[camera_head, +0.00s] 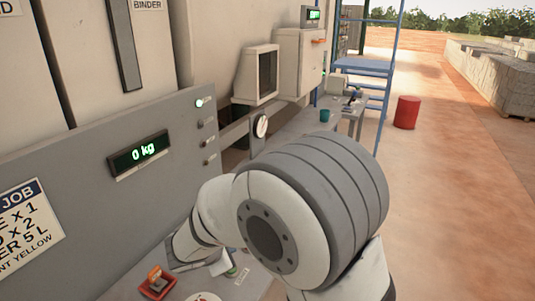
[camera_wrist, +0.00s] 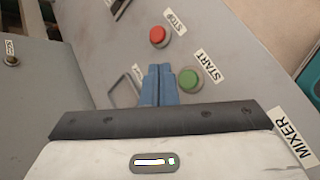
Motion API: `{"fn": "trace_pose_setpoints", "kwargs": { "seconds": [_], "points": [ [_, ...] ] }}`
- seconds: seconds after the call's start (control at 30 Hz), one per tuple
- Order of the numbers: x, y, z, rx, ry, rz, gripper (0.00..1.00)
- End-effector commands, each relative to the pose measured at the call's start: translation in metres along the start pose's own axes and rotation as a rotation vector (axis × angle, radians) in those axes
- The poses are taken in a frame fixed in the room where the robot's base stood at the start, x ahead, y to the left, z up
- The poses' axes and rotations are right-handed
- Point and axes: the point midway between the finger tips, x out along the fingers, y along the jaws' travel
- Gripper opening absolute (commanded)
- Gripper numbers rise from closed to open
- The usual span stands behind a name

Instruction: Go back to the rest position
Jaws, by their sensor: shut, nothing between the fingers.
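My gripper (camera_wrist: 158,68) shows in the wrist view with its two blue fingers side by side, shut and empty. Its tips point at a grey panel, between the red STOP button (camera_wrist: 158,36) above and the green START button (camera_wrist: 188,80) just to the right. Whether the tips touch the panel cannot be told. In the head view my arm fills the lower middle, and the gripper's fingers cannot be made out there.
A red tray (camera_head: 157,285) lies on the bench below. A blue shelf frame (camera_head: 362,66) and a red drum (camera_head: 407,112) stand farther back.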

Motion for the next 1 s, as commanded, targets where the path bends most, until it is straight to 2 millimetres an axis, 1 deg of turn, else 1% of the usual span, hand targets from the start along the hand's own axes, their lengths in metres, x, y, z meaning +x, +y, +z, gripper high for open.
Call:
{"fn": "trace_pose_setpoints", "kwargs": {
  "seconds": [0.03, 0.07, 0.1, 0.17, 0.2, 0.27, 0.3, 0.37, 0.4, 0.5, 0.6, 0.73, 0.8, 0.9, 1.0],
  "points": [
    [-0.001, -0.003, 0.021, 0.063, -0.012, -0.025, 0.00],
    [-0.001, -0.006, 0.034, 0.109, -0.019, -0.045, 0.00],
    [-0.002, -0.013, 0.055, 0.185, -0.030, -0.079, 0.00],
    [-0.005, -0.027, 0.090, 0.322, -0.051, -0.139, 0.00],
    [-0.009, -0.040, 0.114, 0.426, -0.065, -0.183, 0.00],
    [-0.017, -0.060, 0.147, 0.585, -0.085, -0.249, 0.00],
    [-0.023, -0.075, 0.166, 0.690, -0.096, -0.291, 0.00],
    [-0.034, -0.097, 0.190, 0.849, -0.111, -0.350, 0.00],
    [-0.041, -0.112, 0.204, 0.954, -0.120, -0.388, 0.00],
    [-0.063, -0.148, 0.230, 1.218, -0.132, -0.473, 0.00],
    [-0.085, -0.179, 0.244, 1.472, -0.134, -0.546, 0.00],
    [-0.109, -0.207, 0.250, 1.744, -0.118, -0.611, 0.00],
    [-0.119, -0.216, 0.250, 1.850, -0.105, -0.634, 0.00],
    [-0.127, -0.222, 0.249, 1.949, -0.091, -0.654, 0.00],
    [-0.130, -0.225, 0.248, 1.991, -0.083, -0.664, 0.00]
  ]
}}
